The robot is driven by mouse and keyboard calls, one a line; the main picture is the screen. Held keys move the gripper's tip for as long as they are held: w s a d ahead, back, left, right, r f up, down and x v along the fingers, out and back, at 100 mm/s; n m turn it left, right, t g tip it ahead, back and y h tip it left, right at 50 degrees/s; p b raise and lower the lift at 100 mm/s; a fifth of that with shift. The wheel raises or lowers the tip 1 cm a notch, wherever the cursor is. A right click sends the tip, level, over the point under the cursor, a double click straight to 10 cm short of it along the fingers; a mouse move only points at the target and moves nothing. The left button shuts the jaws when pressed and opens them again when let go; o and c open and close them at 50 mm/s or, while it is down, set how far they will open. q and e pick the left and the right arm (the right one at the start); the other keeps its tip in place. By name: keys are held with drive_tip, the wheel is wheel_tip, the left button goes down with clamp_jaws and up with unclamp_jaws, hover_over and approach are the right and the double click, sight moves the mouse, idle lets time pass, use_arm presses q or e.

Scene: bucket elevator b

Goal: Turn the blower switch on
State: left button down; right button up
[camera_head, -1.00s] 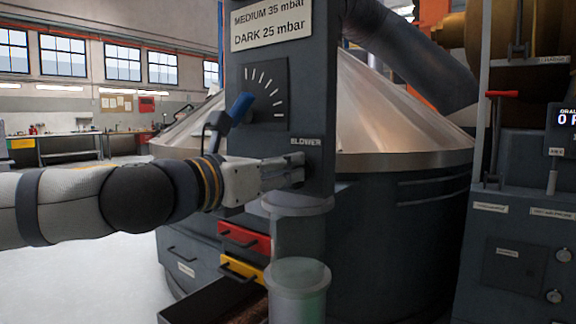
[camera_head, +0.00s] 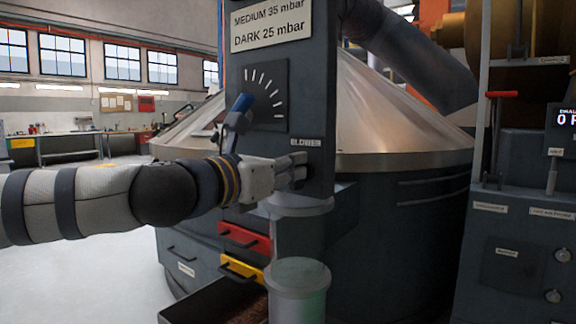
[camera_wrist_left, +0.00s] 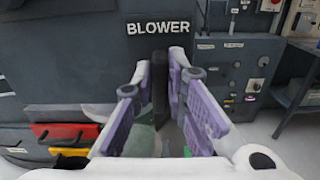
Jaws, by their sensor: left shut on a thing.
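The blower switch (camera_wrist_left: 160,88) is a dark upright lever below the white BLOWER label (camera_wrist_left: 158,28) in the left wrist view. My left gripper (camera_wrist_left: 163,95) has its two purple-padded fingers on either side of the lever and is shut on it. In the head view, my left gripper (camera_head: 298,172) reaches in from the left, just under the BLOWER label (camera_head: 306,142) on the dark panel (camera_head: 312,95). The fingers hide the switch there. My right gripper is in neither view.
A gauge dial (camera_head: 265,95) with a blue lever (camera_head: 240,108) sits above my gripper. A pale cylinder (camera_head: 297,290) stands below it, beside red (camera_head: 245,238) and yellow (camera_head: 241,268) drawers. A control cabinet (camera_head: 515,245) stands at the right.

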use_arm(q)
drive_tip(key=m, duration=0.3)
drive_tip(key=m+p, duration=0.1)
drive_tip(key=m, duration=0.2)
drive_tip(key=d+m, duration=0.1)
drive_tip(key=m, duration=0.2)
drive_tip(key=shift+s+f+p, duration=0.1)
drive_tip(key=shift+s+p, duration=0.25)
drive_tip(key=m, duration=0.3)
drive_tip(key=m+p, duration=0.1)
drive_tip(key=m, duration=0.1)
drive_tip(key=shift+s+d+f, duration=0.1)
drive_tip(key=shift+f, duration=0.2)
drive_tip(key=shift+f+m, duration=0.15)
drive_tip(key=shift+m, duration=0.7)
drive_tip(key=shift+f+m, duration=0.15)
drive_tip(key=shift+m, duration=0.7)
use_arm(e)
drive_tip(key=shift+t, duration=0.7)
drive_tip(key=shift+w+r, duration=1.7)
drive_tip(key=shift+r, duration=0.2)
use_arm(q)
drive_tip(key=shift+p, duration=0.3)
drive_tip(key=c, duration=1.6)
unclamp_jaws()
